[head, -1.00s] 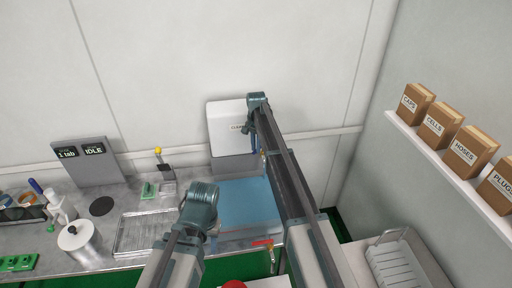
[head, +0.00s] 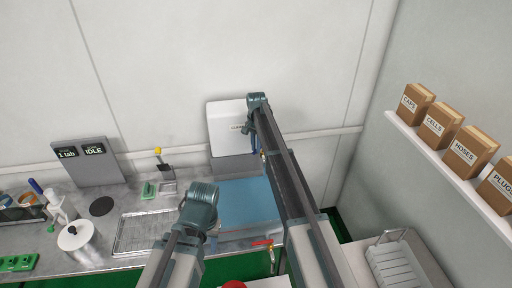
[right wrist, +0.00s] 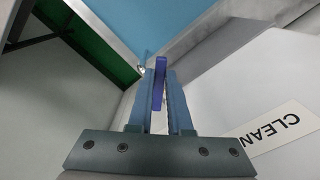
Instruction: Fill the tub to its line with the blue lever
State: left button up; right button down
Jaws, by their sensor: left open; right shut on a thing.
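The tub is the basin with a flat blue surface (head: 245,198) at the table's right end; its fill line cannot be made out. A white tank (head: 226,125) with a CLEAN label stands behind it. The blue lever (right wrist: 158,82) is upright between the fingers of my right gripper (right wrist: 156,75), which is shut on it. In the head view my right gripper (head: 254,143) is in front of the tank, partly hidden by my arm. My left gripper (head: 200,208) hangs open and empty at the tub's left side; its fingertips are hidden.
A red lever (head: 262,243) is at the tub's front, above a brass tap (head: 271,258). Boxes line a shelf (head: 450,170) at right.

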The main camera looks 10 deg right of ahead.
jog(key=shift+w, duration=0.1)
dwell(0.4)
pick_arm(q)
jog(key=shift+w, duration=0.6)
pick_arm(e)
jog(key=shift+w+a+m, duration=0.25)
jog(key=shift+w+m, duration=0.3)
jog(key=shift+m, duration=0.9)
jog(key=shift+w+a+m, duration=0.25)
jog(key=shift+w+m, duration=0.3)
jog(key=shift+m, duration=0.95)
jog(key=shift+w+a+m, duration=0.25)
jog(key=shift+w+m, duration=0.3)
jog(key=shift+m, duration=0.9)
pick_arm(q)
jog(key=shift+a, duration=0.1)
pick_arm(e)
jog(key=shift+w, duration=0.1)
jog(key=c, duration=0.8)
grip_release()
jog(key=shift+c, duration=0.2)
pick_arm(q)
jog(key=shift+w, duration=0.1)
